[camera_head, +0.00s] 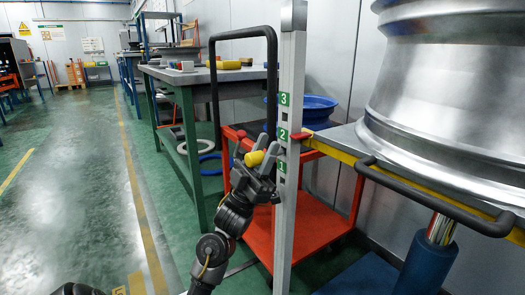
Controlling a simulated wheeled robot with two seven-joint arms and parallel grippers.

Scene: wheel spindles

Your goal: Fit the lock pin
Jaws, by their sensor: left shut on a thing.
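My left gripper (262,160) comes up from below and is shut on a small yellow piece, which I take to be the lock pin (253,158). It is just left of the upright grey post (290,80), near the green labels 2 and 1. The post carries green number plates 3 (284,99), 2 (283,134) and 1. Whether the pin's tip touches the post or lies in a hole cannot be told. A small red piece (300,136) shows beside label 2. My right gripper is not in view.
A red cart (318,225) with a black handle (213,90) stands behind the post. A large metal wheel (445,90) rests on the yellow-edged lift table (340,146) at right. A workbench (200,76) stands behind. The green floor at left is clear.

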